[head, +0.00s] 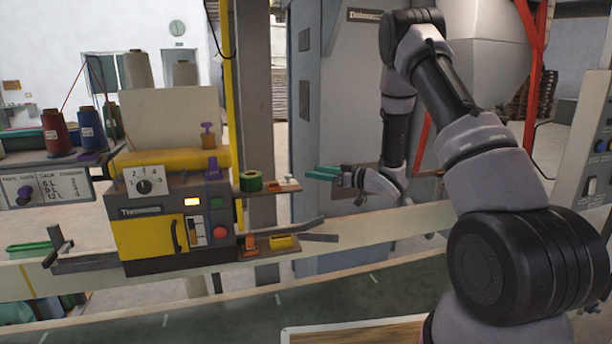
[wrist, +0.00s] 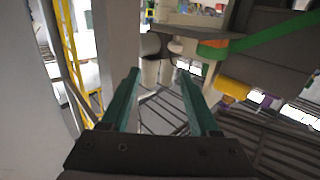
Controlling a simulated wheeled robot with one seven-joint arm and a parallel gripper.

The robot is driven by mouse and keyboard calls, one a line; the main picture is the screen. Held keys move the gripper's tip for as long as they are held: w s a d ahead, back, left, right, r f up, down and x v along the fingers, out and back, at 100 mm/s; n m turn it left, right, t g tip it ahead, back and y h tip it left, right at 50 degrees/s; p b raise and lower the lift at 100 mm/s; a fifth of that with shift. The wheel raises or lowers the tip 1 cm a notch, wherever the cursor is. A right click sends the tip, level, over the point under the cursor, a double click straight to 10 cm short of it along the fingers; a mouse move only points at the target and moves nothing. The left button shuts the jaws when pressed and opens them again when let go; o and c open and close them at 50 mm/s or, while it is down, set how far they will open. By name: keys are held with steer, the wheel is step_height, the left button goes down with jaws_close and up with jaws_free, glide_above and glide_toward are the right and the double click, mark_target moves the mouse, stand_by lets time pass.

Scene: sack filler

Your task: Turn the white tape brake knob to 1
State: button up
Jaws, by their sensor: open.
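A small white knob-like piece (head: 290,182) stands at the right end of the upper brown shelf, beside an orange-red piece (head: 272,186) and a green tape roll (head: 251,181). No setting is legible on it. In the wrist view, a pale knob-like piece (wrist: 176,46) shows beyond my fingers, beside an orange piece (wrist: 212,44). My gripper (head: 322,173) has green fingers, points left and is open and empty, just right of the shelf end and apart from it. Its fingers also show in the wrist view (wrist: 160,92).
The machine front has a dial with a dark knob (head: 144,186) and numbers, a yellow door (head: 152,240) and a red button (head: 221,232). A lower shelf (head: 262,248) holds a yellow piece (head: 281,242). A yellow post (head: 233,100) rises behind the upper shelf.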

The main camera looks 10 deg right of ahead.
mark_target(289, 175)
steer(key=shift+n+g+y, duration=0.5)
steer(key=shift+y, duration=0.1)
steer(key=w+a, duration=0.1)
steer(key=a, duration=0.2)
steer(key=w+a+f, duration=0.1)
steer(key=a, duration=0.2)
steer(key=w+a+f, duration=0.1)
steer(key=a, duration=0.2)
steer(key=shift+w+a+f, duration=0.1)
steer(key=shift+w, duration=0.1)
jaws_close()
